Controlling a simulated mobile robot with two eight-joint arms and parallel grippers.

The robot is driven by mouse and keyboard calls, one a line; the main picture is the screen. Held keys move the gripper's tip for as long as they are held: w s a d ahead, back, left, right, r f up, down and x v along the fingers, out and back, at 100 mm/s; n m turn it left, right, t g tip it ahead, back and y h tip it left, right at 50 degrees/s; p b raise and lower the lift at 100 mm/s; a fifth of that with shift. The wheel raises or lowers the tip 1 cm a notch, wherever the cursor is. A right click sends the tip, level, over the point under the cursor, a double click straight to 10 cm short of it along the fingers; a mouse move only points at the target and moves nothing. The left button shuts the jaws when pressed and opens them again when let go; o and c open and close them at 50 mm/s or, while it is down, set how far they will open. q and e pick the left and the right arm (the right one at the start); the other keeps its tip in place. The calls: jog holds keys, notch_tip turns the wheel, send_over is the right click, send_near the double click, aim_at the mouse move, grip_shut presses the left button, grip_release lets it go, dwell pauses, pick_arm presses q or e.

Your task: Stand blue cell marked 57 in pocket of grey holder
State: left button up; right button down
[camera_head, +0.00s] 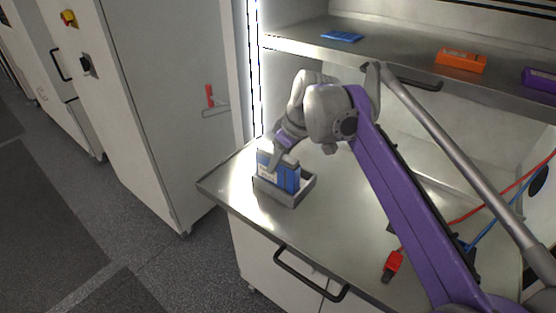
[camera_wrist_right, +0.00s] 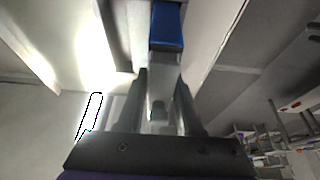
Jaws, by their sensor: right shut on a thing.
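The grey holder (camera_head: 299,197) stands on the steel bench top near its left edge. A blue cell (camera_head: 289,178) with a pale label at its left end stands upright at the holder, its lower part hidden by the holder wall. My right gripper (camera_head: 277,161) reaches down from above and is shut on the blue cell. I cannot tell whether the cell rests on the pocket floor, and its number is too small to read. In the right wrist view, blue (camera_wrist_right: 167,27) shows beyond the fingers. My left gripper is not in view.
The shelf (camera_head: 395,52) above carries a flat blue thing (camera_head: 342,37), an orange block (camera_head: 461,61) and a purple block (camera_head: 541,79). A red connector (camera_head: 393,262) and red and blue cables lie at the bench's right. Bench in front of the holder is clear.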

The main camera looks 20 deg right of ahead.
jog(key=shift+f, duration=0.15)
jog(key=shift+f, duration=0.4)
jog(key=shift+f, duration=0.3)
dwell(0.5)
jog(key=shift+c, duration=2.4)
grip_release()
jog(key=v, duration=1.1)
jog(key=shift+s+f+p, duration=0.1)
jog(key=shift+p, duration=0.2)
jog(key=shift+f, duration=0.1)
